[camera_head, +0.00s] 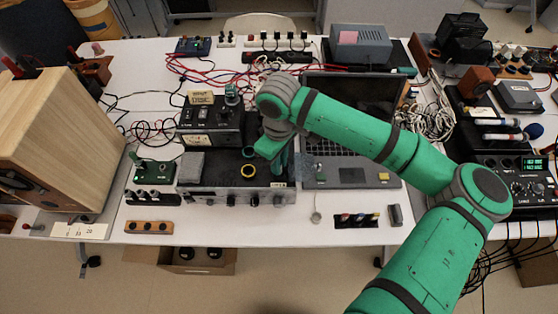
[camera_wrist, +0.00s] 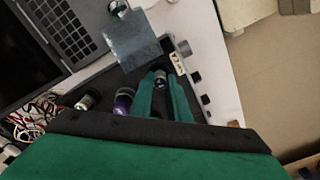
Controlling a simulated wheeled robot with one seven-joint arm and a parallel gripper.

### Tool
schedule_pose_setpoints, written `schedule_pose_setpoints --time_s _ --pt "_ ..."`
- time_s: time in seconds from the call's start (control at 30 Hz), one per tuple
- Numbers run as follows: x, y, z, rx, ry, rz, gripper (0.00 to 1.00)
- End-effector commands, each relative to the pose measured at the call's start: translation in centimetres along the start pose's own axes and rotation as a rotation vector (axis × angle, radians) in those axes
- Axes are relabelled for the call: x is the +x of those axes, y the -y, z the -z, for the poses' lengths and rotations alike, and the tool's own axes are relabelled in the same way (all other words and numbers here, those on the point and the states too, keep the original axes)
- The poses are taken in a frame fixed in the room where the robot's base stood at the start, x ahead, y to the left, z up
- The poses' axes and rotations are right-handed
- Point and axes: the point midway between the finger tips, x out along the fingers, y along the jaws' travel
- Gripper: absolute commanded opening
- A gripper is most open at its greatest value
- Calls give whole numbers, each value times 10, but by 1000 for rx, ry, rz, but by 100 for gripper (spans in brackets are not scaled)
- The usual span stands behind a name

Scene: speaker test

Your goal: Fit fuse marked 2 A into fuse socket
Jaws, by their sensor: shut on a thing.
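My gripper (camera_head: 278,158) is over the right part of the black-topped amplifier chassis (camera_head: 215,201) in the head view. In the wrist view my gripper (camera_wrist: 160,84) is shut on a small dark cylinder with a shiny end (camera_wrist: 160,82). It looks like a fuse; no marking is readable. A dark holder with several coloured small parts (camera_head: 358,219), perhaps fuses, lies at the table's front edge. I cannot make out the fuse socket; the fingers may hide it.
In the wrist view a purple cylinder (camera_wrist: 123,100) stands close left of the fingers. A translucent square (camera_wrist: 132,45) is beyond them. A laptop (camera_head: 350,178) is to the right.

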Motion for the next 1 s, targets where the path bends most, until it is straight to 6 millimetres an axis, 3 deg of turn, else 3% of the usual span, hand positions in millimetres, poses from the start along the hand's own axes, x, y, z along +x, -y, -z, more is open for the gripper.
schedule_pose_setpoints --time_s 0.13,0.17,0.23,0.67,0.77,1.0 --pt "4 0 0 0 0 0 0" --pt "4 0 0 0 0 0 18" --pt "4 0 0 0 0 0 34" --pt "-2 0 0 0 0 -1 34" --pt "-15 0 1 1 -2 -1 34" --pt "-64 0 1 -1 -2 -2 34"
